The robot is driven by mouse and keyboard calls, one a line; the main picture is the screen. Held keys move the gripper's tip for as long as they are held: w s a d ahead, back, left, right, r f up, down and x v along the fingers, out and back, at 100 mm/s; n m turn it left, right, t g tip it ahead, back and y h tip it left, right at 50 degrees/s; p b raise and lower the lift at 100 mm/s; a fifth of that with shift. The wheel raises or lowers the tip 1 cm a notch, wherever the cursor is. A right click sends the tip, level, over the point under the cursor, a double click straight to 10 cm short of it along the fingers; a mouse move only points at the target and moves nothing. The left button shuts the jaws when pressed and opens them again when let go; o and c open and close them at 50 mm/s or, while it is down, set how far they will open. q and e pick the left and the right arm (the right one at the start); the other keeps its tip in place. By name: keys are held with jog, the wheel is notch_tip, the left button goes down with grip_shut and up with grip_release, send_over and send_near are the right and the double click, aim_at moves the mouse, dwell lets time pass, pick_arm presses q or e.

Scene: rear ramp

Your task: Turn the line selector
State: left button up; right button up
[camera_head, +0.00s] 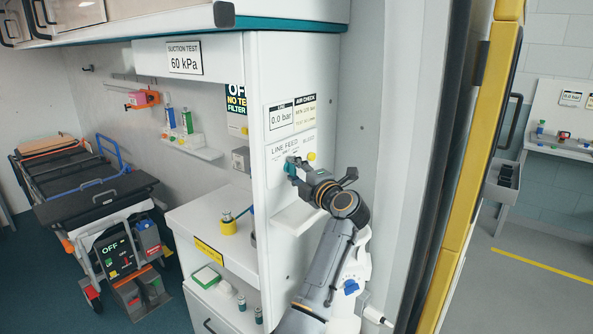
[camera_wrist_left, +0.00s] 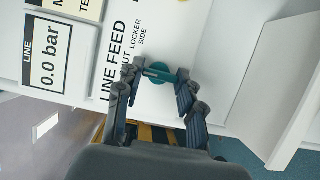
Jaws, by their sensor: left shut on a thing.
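The line selector (camera_wrist_left: 158,71) is a teal round knob on the white panel marked "LINE FEED" (camera_head: 284,149). In the head view the teal knob (camera_head: 290,166) shows just past my fingertips. My left gripper (camera_head: 297,168) reaches the panel from the lower right, and it is shut on the knob. In the left wrist view the fingers of my left gripper (camera_wrist_left: 155,76) stand on both sides of the knob. The knob's pointer and part of the label are hidden by the fingers. My right gripper is not in view.
A line display (camera_head: 281,116) reading 0.0 bar and an "AIR CHECK" label (camera_head: 305,112) sit above the selector. A yellow knob (camera_head: 311,156) is close to its right. A small white shelf (camera_head: 298,214) juts out below. A yellow-edged door frame (camera_head: 478,150) stands right of my arm.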

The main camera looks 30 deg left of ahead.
pick_arm(q)
jog(key=shift+r, duration=0.35)
jog(key=o, duration=0.9)
jog(key=shift+o, duration=1.3)
jog(key=shift+w, duration=0.1)
jog(key=shift+f, duration=0.15)
jog(key=v, duration=0.7)
jog(key=shift+d, duration=0.35)
